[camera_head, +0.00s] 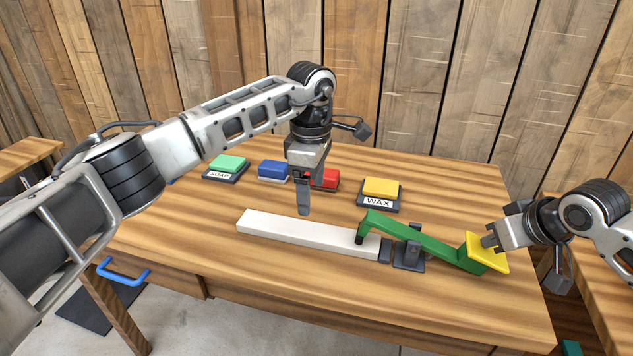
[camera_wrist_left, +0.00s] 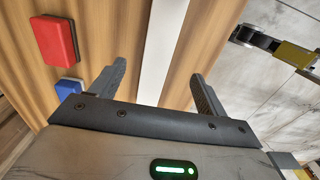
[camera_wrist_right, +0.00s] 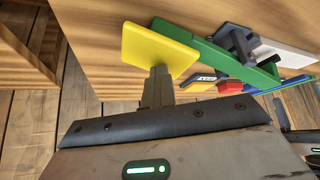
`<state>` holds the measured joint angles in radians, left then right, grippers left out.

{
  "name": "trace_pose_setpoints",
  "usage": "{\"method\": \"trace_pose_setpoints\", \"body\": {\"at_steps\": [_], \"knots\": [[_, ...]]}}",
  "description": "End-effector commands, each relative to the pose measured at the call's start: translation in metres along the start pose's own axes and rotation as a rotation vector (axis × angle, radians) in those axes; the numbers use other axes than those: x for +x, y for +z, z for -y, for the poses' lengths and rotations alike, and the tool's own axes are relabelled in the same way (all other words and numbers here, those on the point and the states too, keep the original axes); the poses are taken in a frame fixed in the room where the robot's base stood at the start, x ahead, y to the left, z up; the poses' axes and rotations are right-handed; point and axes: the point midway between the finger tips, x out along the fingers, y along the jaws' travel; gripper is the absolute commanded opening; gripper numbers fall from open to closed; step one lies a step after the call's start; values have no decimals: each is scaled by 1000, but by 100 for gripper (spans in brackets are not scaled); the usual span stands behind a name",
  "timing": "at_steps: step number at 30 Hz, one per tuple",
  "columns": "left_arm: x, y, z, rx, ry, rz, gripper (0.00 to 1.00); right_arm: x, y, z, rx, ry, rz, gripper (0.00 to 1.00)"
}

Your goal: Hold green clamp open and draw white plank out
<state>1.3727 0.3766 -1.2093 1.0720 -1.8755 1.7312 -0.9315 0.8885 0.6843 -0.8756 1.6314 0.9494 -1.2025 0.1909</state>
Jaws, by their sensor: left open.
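The white plank (camera_head: 300,233) lies flat on the table, its right end by the dark clamp base (camera_head: 408,256). The green clamp (camera_head: 432,244) is a lever whose dark tip hangs over the plank's right part; I cannot tell whether it touches. Its right end carries a yellow pad (camera_head: 489,254). My right gripper (camera_head: 489,242) is at the pad, fingers together; the pad also shows in the right wrist view (camera_wrist_right: 155,47). My left gripper (camera_head: 303,205) points down above the plank, fingers apart and empty. In the left wrist view the plank (camera_wrist_left: 160,50) runs between its fingers.
A green block labelled SOAP (camera_head: 228,163), a blue block (camera_head: 273,170), a red block (camera_head: 325,179) and a yellow block labelled WAX (camera_head: 381,187) stand along the table's back. The table's left front is clear. A blue handle (camera_head: 124,274) is on its front.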

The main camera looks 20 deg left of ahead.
Motion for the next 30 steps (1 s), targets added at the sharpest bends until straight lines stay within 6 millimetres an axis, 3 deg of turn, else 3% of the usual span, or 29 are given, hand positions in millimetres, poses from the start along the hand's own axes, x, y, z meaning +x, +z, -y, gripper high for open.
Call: {"method": "trace_pose_setpoints", "body": {"at_steps": [9,15,28,29,30], "knots": [[63,1,1,1,-3,2,75,2,2,3,-1,-7,6,0],[89,0,0,1,-2,2,75,2,2,3,-1,-8,6,0],[99,1,0,2,1,3,75,2,2,4,-1,-8,6,0],[99,1,0,2,1,3,73,2,2,4,-1,-8,6,0],[99,1,0,2,1,3,62,2,2,4,-1,-8,6,0]]}}
